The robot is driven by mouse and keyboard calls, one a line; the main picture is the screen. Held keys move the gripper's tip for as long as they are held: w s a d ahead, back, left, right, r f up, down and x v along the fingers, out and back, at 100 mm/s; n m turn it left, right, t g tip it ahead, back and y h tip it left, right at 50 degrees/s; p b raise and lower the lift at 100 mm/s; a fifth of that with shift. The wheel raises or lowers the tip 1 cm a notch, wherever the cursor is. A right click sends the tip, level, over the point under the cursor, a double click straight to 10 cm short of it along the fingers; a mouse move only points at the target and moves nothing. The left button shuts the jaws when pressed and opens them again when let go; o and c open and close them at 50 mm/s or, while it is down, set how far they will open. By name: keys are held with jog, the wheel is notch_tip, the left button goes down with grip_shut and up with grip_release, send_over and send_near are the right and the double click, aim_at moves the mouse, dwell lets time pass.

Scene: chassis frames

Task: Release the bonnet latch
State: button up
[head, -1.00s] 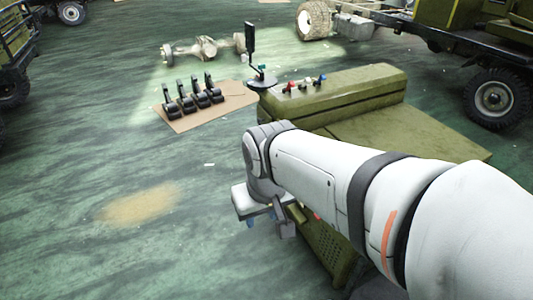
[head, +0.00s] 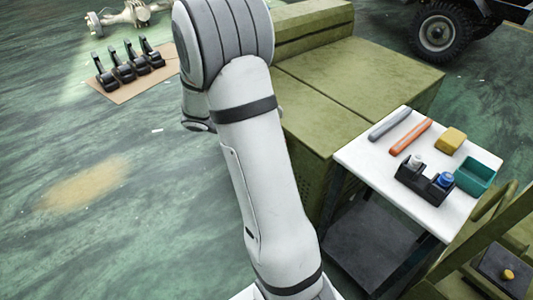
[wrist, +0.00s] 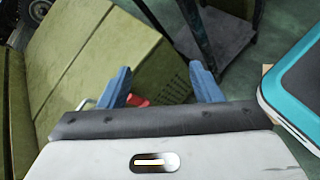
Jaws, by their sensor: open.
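The olive-green bonnet (head: 360,75) stands right of my arm in the head view. Its flat top panels and a slatted side also show in the wrist view (wrist: 88,48). A small red part (wrist: 138,101), perhaps the latch, shows low between my fingers beside a pale curved piece; most of it is hidden by my gripper body, so I cannot tell its shape. My gripper (wrist: 160,68) is open, its two blue fingers apart with nothing held between them. In the head view my own arm hides the gripper.
A white-topped table (head: 365,158) right of the bonnet carries an orange tool (head: 410,136), a grey tool (head: 390,124), a yellow block (head: 451,141), a teal bin (head: 475,176) and a black holder (head: 424,184). Black pedals (head: 127,62) lie on cardboard.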

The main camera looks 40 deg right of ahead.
jog(key=w+d+f+n+t+h+b, duration=0.2)
jog(key=w+d+f+n+b, duration=0.15)
jog(key=f, duration=0.55)
jog(key=w+d+f+n+t+h+b, duration=0.1)
jog(key=w+d+f+n+h+b, duration=0.25)
jog(key=f, duration=0.65)
jog(key=w+d+f+n+t+h+b, duration=0.2)
jog(key=w+f+n+b, duration=0.15)
jog(key=w+f, duration=0.4)
jog(key=shift+y, duration=0.25)
jog(key=d+b, duration=0.1)
jog(key=d, duration=0.1)
jog(key=d+f+b, duration=0.1)
jog(key=d, duration=0.1)
jog(key=s+d, duration=0.1)
jog(key=d, duration=0.2)
jog(key=shift+f+b, duration=0.2)
jog(key=shift+b, duration=0.2)
grip_shut()
